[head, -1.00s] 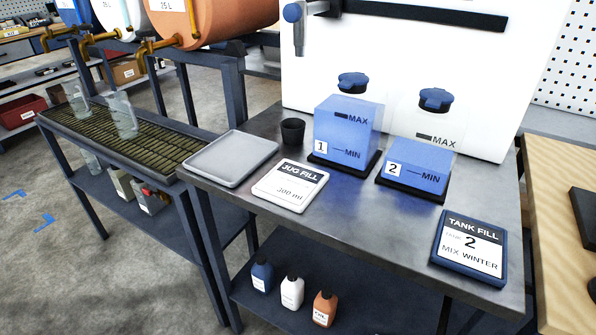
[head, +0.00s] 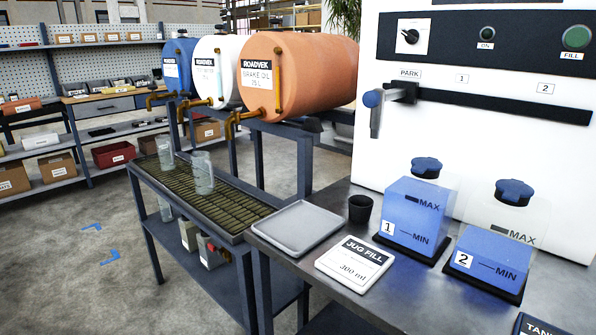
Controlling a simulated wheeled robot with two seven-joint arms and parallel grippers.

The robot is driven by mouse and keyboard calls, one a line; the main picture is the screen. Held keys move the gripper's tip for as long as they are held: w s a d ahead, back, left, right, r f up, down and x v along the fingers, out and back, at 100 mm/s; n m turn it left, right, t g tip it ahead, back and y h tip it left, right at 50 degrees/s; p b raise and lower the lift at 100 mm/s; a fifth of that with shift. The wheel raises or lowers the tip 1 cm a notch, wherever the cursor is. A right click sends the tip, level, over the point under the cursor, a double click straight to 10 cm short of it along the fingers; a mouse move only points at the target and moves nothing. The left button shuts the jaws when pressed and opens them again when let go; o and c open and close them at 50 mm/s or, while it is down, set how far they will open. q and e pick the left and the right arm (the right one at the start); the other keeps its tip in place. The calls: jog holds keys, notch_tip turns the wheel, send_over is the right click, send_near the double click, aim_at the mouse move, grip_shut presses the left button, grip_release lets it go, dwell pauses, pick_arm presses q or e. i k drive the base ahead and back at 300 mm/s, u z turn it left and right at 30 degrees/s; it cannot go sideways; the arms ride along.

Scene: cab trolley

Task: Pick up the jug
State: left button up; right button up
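Clear, jug-like vessels stand at the drip-grate bench on the left. The nearer clear jug (head: 201,173) stands upright on the slatted grate (head: 235,208), in front of the orange barrel. A second clear jug (head: 165,153) stands farther back on the grate. A third clear shape (head: 165,208) shows lower down, below the grate's edge, and I cannot tell what it rests on. Neither of my grippers is in view.
Barrels in blue (head: 179,65), white (head: 215,70) and orange (head: 290,72) have brass taps above the grate. A grey tray (head: 296,228), a JUG FILL card (head: 354,263), a black cup (head: 360,208) and two blue-filled tanks (head: 415,212) crowd the metal table. Open floor lies left.

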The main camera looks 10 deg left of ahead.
aim_at(164, 143)
jog(key=z, duration=1.65)
jog(key=k, duration=1.15)
jog(key=u, duration=2.1)
jog(key=i, duration=0.5)
jog(key=u, duration=0.05)
